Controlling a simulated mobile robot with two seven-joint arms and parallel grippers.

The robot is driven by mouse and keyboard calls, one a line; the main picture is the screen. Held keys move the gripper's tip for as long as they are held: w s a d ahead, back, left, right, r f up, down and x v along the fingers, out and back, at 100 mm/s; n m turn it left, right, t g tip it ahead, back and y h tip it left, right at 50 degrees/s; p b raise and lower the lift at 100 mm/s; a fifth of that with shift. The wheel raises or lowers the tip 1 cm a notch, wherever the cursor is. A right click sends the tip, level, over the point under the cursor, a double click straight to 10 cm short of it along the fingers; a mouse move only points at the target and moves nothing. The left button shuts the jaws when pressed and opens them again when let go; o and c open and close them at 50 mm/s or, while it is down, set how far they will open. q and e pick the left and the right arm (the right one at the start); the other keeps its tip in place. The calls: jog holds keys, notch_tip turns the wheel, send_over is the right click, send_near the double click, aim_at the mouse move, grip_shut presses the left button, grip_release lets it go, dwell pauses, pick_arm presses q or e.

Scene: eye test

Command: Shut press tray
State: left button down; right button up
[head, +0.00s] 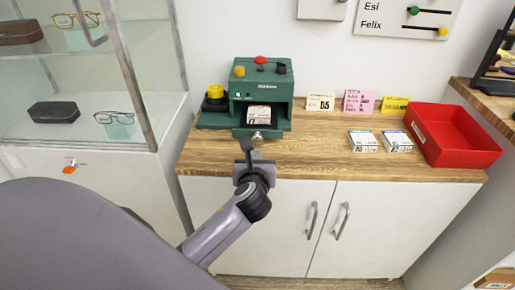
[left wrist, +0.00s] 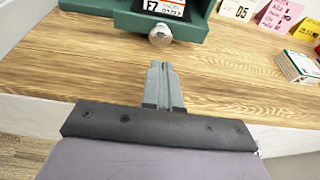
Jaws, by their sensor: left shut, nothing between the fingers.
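The green press (head: 261,87) stands at the back of the wooden counter, with a red knob on top. Its tray (head: 276,131) sticks out at the front and holds a white printed packet (head: 259,113). A round silver knob (head: 257,139) is on the tray's front. The tray front (left wrist: 130,24) and knob (left wrist: 160,35) also show at the top of the left wrist view. My left gripper (head: 246,147) is shut and empty, just in front of the knob; in the left wrist view its fingers (left wrist: 161,68) point at the knob with a gap between.
A yellow button (head: 215,91) sits left of the press. A glass display case (head: 95,75) stands at the left. The counter's front strip (head: 320,166) is clear.

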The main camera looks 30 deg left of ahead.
aim_at(258, 141)
pick_arm(q)
jog(key=x, duration=0.2)
jog(key=r+x, duration=0.1)
jog(key=x, duration=0.1)
jog(key=shift+w+a+f, duration=0.1)
jog(key=shift+w+a, duration=0.2)
jog(key=shift+w, duration=0.1)
jog(key=shift+w, duration=0.1)
